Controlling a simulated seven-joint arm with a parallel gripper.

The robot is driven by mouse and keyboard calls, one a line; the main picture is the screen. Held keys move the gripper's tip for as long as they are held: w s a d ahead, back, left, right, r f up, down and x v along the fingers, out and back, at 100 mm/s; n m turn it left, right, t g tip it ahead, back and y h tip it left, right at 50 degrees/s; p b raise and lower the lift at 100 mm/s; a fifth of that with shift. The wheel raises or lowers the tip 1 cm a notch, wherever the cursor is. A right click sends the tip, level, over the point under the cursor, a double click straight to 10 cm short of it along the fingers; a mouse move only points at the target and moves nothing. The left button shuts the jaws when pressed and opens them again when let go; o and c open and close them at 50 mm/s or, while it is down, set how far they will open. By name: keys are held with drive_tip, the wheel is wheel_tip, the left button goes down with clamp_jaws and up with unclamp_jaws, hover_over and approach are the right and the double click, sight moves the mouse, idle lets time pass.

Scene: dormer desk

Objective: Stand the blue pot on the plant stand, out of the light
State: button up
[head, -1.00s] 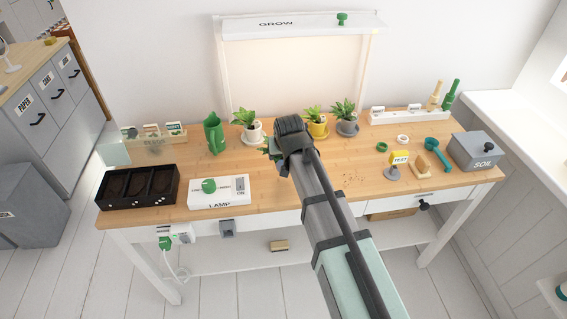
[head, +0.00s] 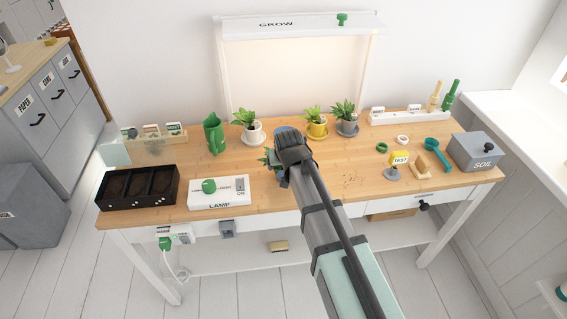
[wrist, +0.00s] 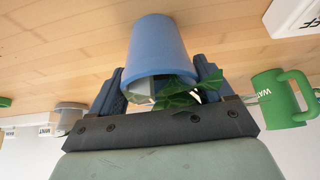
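The blue pot (wrist: 160,45) with green leaves (wrist: 180,95) is between the two fingers of my gripper (wrist: 160,88) in the wrist view, with a finger against each side. In the head view my gripper (head: 290,155) is over the middle of the desk. A bit of the blue pot (head: 286,129) shows behind it and some leaves at its left; the rest is hidden. I cannot tell whether the pot's base touches the desk. I cannot clearly identify the plant stand; a pale round top (head: 552,298) is cut off at the lower right edge.
Plants in white (head: 251,134), yellow (head: 317,130) and grey (head: 346,128) pots stand at the back, near the lit grow panel (head: 295,75). A green watering jug (head: 214,136) stands left; the lamp box (head: 218,191) and black tray (head: 137,187) are in front.

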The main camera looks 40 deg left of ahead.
drive_tip(key=shift+o, duration=1.3)
drive_tip(key=v, duration=1.2)
drive_tip(key=shift+r, duration=0.2)
